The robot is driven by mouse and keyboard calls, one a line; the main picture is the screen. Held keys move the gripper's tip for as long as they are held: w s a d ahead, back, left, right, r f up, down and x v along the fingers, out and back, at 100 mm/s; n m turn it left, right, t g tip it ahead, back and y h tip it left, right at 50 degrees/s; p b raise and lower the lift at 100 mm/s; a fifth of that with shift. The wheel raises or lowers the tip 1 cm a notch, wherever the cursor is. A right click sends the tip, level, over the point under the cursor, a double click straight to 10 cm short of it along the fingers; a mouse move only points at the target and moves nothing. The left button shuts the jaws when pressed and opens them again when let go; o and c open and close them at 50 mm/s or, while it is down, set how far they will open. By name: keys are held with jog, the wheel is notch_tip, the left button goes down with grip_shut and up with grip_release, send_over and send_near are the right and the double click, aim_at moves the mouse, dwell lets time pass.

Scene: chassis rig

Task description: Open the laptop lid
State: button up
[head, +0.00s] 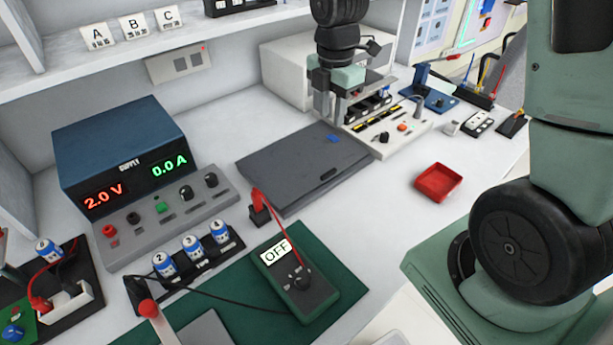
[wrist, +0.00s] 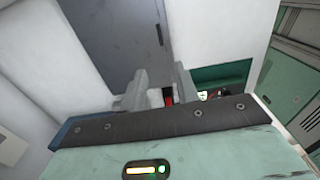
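The laptop (head: 300,168) is a flat dark grey slab lying shut on the white bench, with a small blue mark near its far right corner and a dark notch on its near right edge. Part of it shows as a grey panel in the wrist view (wrist: 118,38). My gripper (head: 331,112) points down by the laptop's far right corner; I cannot tell whether it touches the laptop. In the wrist view, its two fingers (wrist: 157,92) stand apart with nothing held between them.
A power supply (head: 120,150) stands left of the laptop. A multimeter (head: 295,280) lies on a green mat in front, with a red probe holder (head: 260,208) close to the laptop. A switch panel (head: 392,130) is close to my gripper. A red tray (head: 438,183) sits at right.

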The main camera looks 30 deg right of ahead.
aim_at(327, 173)
notch_tip(327, 173, down, 17)
jog(key=shift+b, duration=0.3)
dwell(0.3)
jog(key=shift+r, duration=0.1)
grip_shut()
